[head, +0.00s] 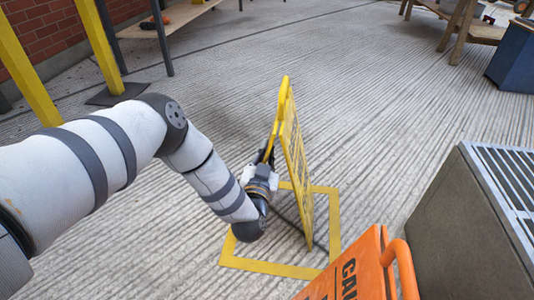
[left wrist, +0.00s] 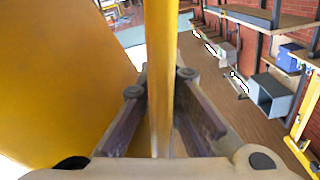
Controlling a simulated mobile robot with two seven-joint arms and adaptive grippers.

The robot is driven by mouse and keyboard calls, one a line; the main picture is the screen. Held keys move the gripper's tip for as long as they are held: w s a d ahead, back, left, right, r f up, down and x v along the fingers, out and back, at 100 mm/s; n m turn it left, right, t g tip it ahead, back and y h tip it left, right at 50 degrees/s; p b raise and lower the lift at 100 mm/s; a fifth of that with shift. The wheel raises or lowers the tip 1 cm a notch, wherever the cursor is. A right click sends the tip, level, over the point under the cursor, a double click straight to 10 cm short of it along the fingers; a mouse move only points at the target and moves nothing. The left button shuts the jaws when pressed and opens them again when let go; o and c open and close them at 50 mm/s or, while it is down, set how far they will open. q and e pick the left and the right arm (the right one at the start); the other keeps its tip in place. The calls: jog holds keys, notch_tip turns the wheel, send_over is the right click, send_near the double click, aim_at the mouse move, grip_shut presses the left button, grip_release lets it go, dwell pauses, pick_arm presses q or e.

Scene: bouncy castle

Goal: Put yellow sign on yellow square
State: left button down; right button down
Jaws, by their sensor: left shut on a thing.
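The yellow sign (head: 295,160) stands roughly upright, seen nearly edge-on, within the outline of the yellow square (head: 262,267) marked on the ribbed floor. Whether its foot touches the floor is hard to tell. My left gripper (head: 265,172) is at the sign's left side, shut on it. In the left wrist view, my left gripper (left wrist: 160,115) has its fingers on either side of a yellow edge of the sign (left wrist: 60,75), whose panel fills the left of that view. My left arm hides part of the square's left side. My right gripper is not in view.
An orange caution sign (head: 355,272) stands at the near right, close to the square. A grey box with a grated top (head: 465,220) is right of it. Yellow posts (head: 98,45) stand at the left. The floor beyond the square is clear.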

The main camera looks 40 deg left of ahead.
pick_arm(q)
jog(key=shift+f, duration=0.15)
jog(key=c, duration=1.8)
grip_release()
